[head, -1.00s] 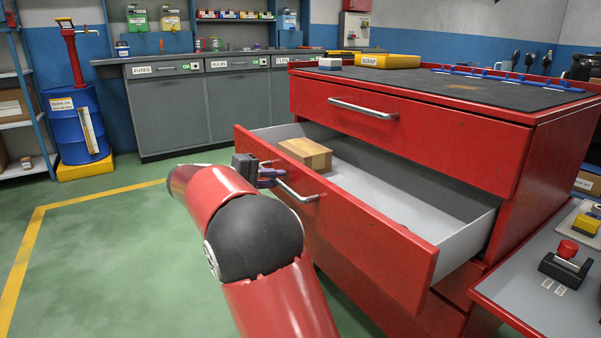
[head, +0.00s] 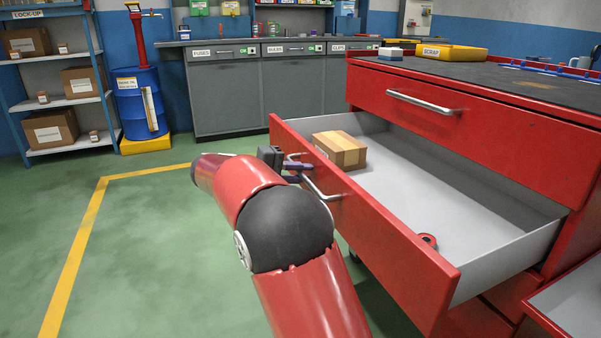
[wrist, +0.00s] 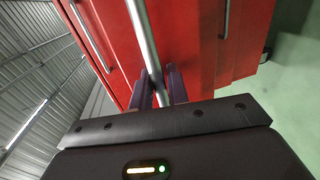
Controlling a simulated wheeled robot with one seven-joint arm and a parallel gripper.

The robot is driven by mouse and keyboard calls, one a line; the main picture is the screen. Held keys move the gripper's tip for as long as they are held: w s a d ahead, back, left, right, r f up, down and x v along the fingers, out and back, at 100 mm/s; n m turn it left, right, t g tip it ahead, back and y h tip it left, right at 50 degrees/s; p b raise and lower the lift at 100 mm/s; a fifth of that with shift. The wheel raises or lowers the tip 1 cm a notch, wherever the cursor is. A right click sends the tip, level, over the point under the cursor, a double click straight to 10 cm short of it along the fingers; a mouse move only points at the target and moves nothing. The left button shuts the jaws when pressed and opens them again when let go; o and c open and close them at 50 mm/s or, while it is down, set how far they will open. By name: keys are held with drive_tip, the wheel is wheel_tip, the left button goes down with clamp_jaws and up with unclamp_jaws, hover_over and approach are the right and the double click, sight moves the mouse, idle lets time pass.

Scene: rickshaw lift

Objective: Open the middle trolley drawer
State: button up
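The middle trolley drawer (head: 370,230) is pulled well out of the red trolley (head: 440,110), and its grey inside shows. Its silver bar handle (head: 323,190) runs along the red front. My gripper (head: 296,168) is at the far end of this handle, with my arm covering part of the view. In the wrist view the handle (wrist: 145,40) passes between the two dark fingers of my gripper (wrist: 160,88), which appear closed on it.
The trolley's top drawer (head: 480,120) is shut. A grey-topped red surface (head: 575,305) stands close at the lower right. Grey cabinets (head: 225,95), a blue drum (head: 140,105) and a shelf rack (head: 60,90) stand behind. Green floor (head: 140,240) to the left is clear.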

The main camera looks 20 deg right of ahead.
drive_tip(key=p+v, duration=0.1)
drive_tip(key=v, duration=0.6)
drive_tip(key=shift+a, duration=0.4)
